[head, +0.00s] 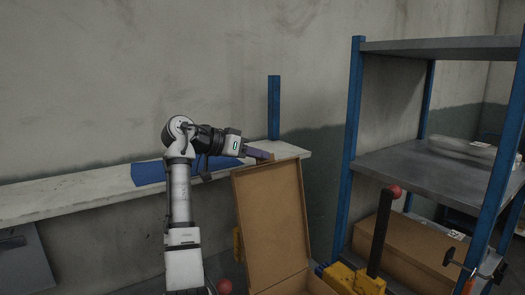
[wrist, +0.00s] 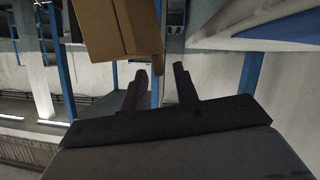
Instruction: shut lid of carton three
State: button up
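A brown cardboard carton (head: 300,284) stands at the bottom of the head view, its body mostly cut off by the frame edge. Its lid (head: 270,215) is open and stands nearly upright, leaning slightly. My gripper (head: 268,155) is at the lid's top edge, near its upper left part. In the wrist view my gripper (wrist: 161,70) is open, with a gap between its two dark fingers and nothing between them. Brown cardboard (wrist: 122,28) shows just beyond the left finger; whether they touch, I cannot tell. No number shows on the carton.
A white ledge (head: 80,190) with a blue piece (head: 148,173) runs along the wall behind my arm. A blue-post shelf rack (head: 430,170) stands at right, with another brown box (head: 405,250) low in it. A yellow device with a red-knobbed lever (head: 380,232) stands right of the carton.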

jog(key=shift+x, duration=1.2)
jog(key=shift+a, duration=0.1)
grip_shut()
